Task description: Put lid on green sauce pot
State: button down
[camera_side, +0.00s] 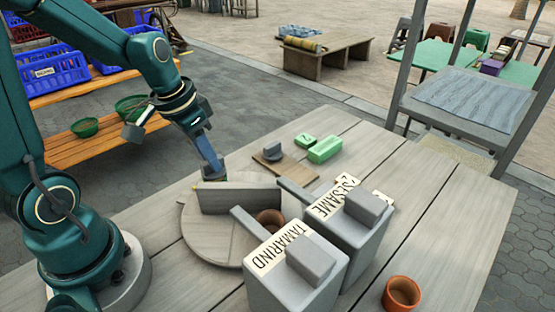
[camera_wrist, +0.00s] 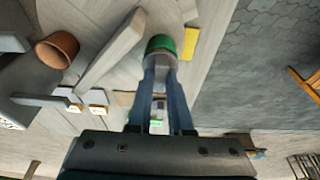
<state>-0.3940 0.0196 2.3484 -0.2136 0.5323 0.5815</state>
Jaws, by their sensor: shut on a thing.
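My gripper (camera_side: 213,168) points down behind the upright grey board, its fingers shut at a small green pot (camera_side: 217,176), mostly hidden in the side view. In the wrist view the green pot (camera_wrist: 161,46) is at my fingertips (camera_wrist: 160,65), with a greyish part showing on it. The exact contact is hard to make out. A grey round lid-like piece with a knob (camera_side: 273,151) lies on a thin wooden board to the right of my gripper.
The upright grey board (camera_side: 240,197) stands on a round wooden disc (camera_side: 207,236), close to my gripper. A terracotta pot (camera_side: 270,220) and grey boxes labelled TAMARIND (camera_side: 297,285) and SESAME (camera_side: 345,245) are in front. Green blocks (camera_side: 325,149) lie behind.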

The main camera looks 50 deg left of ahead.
jog(key=shift+f, duration=0.3)
dwell(0.5)
jog(key=c, duration=0.8)
grip_release()
jog(key=shift+o, duration=0.6)
jog(key=o, duration=0.4)
jog(key=shift+r, duration=3.5)
